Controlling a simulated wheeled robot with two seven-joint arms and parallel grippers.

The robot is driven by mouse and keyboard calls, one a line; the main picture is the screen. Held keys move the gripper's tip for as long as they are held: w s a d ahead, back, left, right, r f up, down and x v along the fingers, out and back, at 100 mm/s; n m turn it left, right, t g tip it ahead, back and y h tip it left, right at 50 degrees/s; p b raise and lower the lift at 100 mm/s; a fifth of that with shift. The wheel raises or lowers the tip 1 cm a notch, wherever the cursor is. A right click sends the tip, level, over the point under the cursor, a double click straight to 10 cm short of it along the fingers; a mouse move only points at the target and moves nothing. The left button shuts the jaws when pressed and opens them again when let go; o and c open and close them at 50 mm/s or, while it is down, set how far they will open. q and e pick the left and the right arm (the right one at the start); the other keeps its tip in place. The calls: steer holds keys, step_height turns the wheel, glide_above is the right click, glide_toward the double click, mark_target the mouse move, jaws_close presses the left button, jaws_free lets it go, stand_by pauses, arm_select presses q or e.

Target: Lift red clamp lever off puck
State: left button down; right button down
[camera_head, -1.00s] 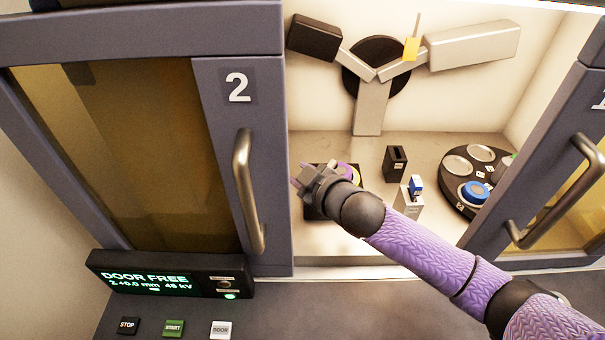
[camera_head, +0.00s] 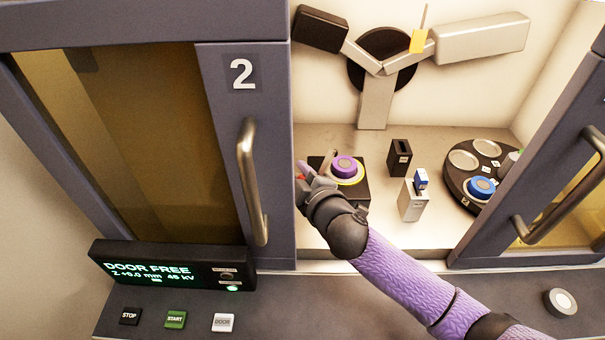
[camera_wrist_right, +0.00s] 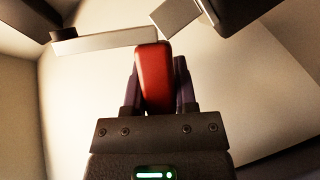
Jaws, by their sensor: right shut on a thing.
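My right gripper (camera_head: 307,175) is inside the cabinet, at the left of a purple puck (camera_head: 344,165). The puck sits with a yellow ring around it on a dark square base (camera_head: 362,187). In the right wrist view, the right gripper (camera_wrist_right: 158,85) is shut on the red clamp lever (camera_wrist_right: 153,72), which stands up between its fingers. In the head view only a small bit of red shows at the fingers. The lever appears to be off to the side of the puck, whose top is uncovered. My left gripper is not in view.
A round dark tray (camera_head: 463,201) at the right holds a blue puck (camera_head: 481,187). A black slotted block (camera_head: 399,158) and a grey block (camera_head: 411,204) stand between. Door 2 (camera_head: 244,110) with its handle is close to the left of my right gripper.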

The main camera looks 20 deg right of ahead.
steer(key=shift+f, duration=0.1)
stand_by(0.5)
steer(key=shift+c, duration=2)
jaws_free()
steer(key=shift+s, duration=0.15)
steer(key=p+v, duration=0.1)
steer(key=v, duration=0.8)
steer(key=shift+s+p, duration=0.3)
steer(key=shift+s, duration=0.05)
